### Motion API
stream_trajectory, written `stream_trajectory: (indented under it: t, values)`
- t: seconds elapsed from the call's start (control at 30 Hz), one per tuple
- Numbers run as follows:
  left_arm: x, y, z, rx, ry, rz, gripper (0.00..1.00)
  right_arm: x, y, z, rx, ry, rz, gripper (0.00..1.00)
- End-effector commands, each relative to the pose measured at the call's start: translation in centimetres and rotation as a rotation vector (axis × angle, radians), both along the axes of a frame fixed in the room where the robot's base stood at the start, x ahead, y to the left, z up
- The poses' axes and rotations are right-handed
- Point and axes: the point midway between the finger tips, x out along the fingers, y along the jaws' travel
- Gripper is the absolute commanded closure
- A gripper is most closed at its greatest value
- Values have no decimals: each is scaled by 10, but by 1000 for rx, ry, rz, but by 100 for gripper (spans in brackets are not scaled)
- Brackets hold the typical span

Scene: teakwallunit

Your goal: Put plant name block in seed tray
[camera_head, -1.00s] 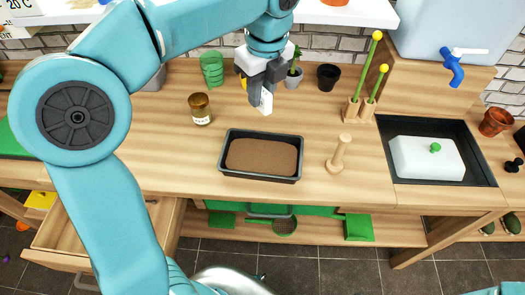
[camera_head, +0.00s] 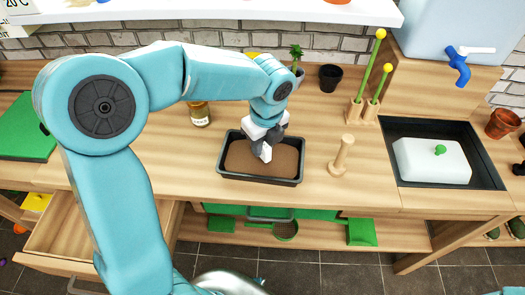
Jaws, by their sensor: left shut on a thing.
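The seed tray (camera_head: 240,177) is a dark rectangular tray filled with brown soil, on the wooden worktop in the middle of the head view. My left gripper (camera_head: 265,146) is over the soil, inside the tray's outline. It is shut on a small white block, the plant name block (camera_head: 266,153), which points down toward the soil. I cannot tell whether the block's lower end touches the soil. The gripper's fingers partly hide the block. My right gripper is not in view.
A wooden dibber (camera_head: 341,156) stands just right of the tray. A jar (camera_head: 200,115) stands behind left, and a small potted plant (camera_head: 297,62) and a black pot (camera_head: 330,77) behind. A sink (camera_head: 481,177) lies right. An open drawer (camera_head: 95,228) juts out at lower left.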

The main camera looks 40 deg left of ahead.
Motion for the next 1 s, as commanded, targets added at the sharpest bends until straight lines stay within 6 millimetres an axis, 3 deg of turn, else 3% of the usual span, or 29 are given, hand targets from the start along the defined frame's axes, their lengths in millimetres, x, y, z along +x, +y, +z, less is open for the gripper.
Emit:
stream_trajectory:
  t: [0.1,0.2,0.6,0.63,0.7,1.0]
  values:
    - [0,1,-22,2,5,1,100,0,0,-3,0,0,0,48]
    - [1,1,-31,0,2,0,100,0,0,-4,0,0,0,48]
    - [1,1,-36,0,1,0,100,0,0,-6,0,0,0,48]
    - [1,1,-36,0,0,1,69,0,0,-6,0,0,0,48]
    - [1,1,-35,0,1,1,50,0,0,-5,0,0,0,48]
    - [1,1,-33,0,0,1,50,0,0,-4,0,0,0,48]
